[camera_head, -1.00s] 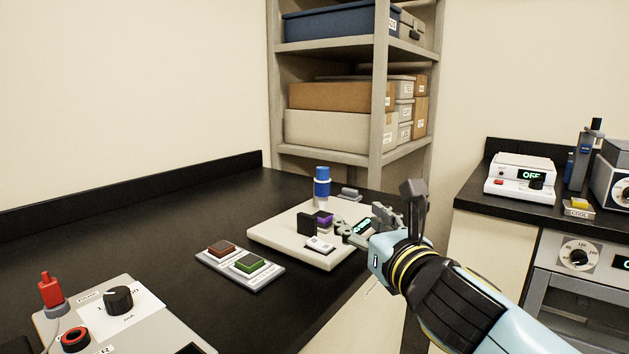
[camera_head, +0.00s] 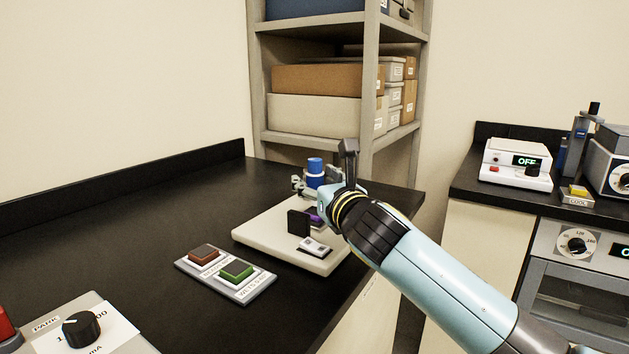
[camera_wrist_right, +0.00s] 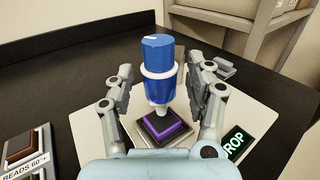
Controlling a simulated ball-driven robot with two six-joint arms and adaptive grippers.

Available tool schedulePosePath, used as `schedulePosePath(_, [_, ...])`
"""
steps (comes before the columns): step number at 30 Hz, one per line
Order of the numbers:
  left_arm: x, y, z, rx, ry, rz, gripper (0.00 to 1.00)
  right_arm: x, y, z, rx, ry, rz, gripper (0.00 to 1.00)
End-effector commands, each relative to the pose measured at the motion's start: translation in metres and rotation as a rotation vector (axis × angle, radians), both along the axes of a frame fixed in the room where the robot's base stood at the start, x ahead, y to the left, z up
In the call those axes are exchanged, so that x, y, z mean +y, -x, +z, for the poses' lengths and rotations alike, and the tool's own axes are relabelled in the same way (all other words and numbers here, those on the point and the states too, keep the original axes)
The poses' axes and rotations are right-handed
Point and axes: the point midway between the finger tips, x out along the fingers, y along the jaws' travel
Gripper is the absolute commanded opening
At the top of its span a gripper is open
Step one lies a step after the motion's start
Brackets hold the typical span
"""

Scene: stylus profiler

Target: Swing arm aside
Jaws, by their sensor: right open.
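The profiler's cream base (camera_head: 270,246) stands on the black bench. A blue cylinder (camera_head: 315,167) with a white collar rises above it. In the right wrist view the blue cylinder (camera_wrist_right: 159,75) stands upright above a purple square (camera_wrist_right: 166,135) on a dark pad. My right gripper (camera_head: 322,174) is open around the cylinder. In the wrist view its two fingers (camera_wrist_right: 160,80) are on either side of the cylinder, with visible gaps. In the head view my wrist hides part of the profiler's right side. My left gripper is not in view.
A grey plate with a brown square (camera_head: 204,253) and a green square (camera_head: 238,270) lies at front left. A knob panel (camera_head: 83,329) is nearer. A dark upright block (camera_head: 298,222) stands on the base. A shelf rack (camera_head: 374,120) stands behind. The bench's left side is clear.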

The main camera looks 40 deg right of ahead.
Motion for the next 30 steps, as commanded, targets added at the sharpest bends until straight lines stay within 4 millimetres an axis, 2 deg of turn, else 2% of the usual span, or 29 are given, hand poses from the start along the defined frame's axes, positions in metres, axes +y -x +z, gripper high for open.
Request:
schedulePosePath(4, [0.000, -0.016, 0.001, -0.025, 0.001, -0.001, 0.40, -0.002, -0.007, 0.000, 0.000, 0.001, 0.000, 0.55])
schedulePosePath(11, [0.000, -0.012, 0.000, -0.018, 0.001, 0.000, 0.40, -0.001, -0.007, 0.000, 0.000, 0.000, 0.000, 0.55])
schedulePosePath(17, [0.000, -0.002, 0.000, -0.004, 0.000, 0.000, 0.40, -0.001, -0.007, 0.000, 0.000, 0.000, 0.000, 0.29])
schedulePosePath(23, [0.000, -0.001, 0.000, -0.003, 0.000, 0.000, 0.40, -0.001, -0.007, 0.000, 0.000, -0.001, 0.001, 0.02])
schedulePosePath(24, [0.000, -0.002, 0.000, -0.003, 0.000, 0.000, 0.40, -0.001, -0.007, 0.000, 0.000, -0.002, 0.001, 0.00])
schedulePosePath(30, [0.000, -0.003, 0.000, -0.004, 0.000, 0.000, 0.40, -0.001, -0.007, 0.000, -0.001, -0.003, 0.002, 0.00])
